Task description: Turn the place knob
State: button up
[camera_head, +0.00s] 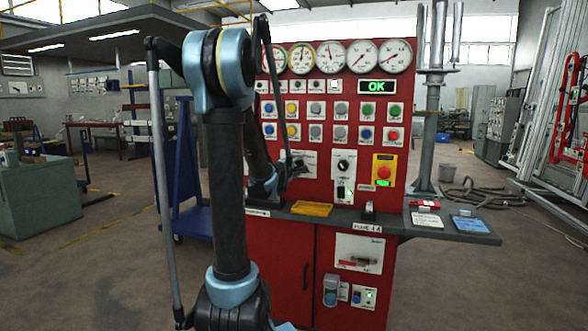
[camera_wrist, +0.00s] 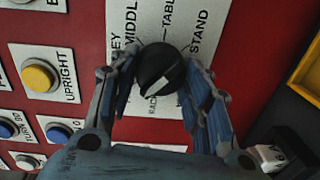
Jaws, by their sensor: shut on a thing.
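The place knob (camera_wrist: 158,66) is a round black knob on a white label plate (camera_wrist: 203,14) on the red panel. Printed words including MIDDLE, TABLE and STAND show around it. A pale mark shows on the knob, but its exact setting is hard to read. My gripper (camera_wrist: 161,74) has its two blue and black fingers on either side of the knob and is shut on it. In the head view my gripper (camera_head: 288,168) is at the panel's left middle, and my arm and gripper largely hide the knob there.
Another black knob (camera_head: 343,165) is right of my gripper, beside a yellow plate with a red emergency button (camera_head: 383,171). Round gauges (camera_head: 363,54) and coloured buttons fill the panel above. A grey ledge (camera_head: 335,217) with a yellow tray (camera_head: 312,209) juts out below.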

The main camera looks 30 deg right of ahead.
jog(key=shift+s+a+m, duration=0.1)
jog(key=shift+m, duration=0.4)
dwell(0.3)
jog(key=o, duration=1.1)
jog(key=shift+c, duration=0.2)
jog(key=v, duration=1.1)
jog(key=shift+s+a, duration=0.25)
jog(key=shift+a, duration=0.05)
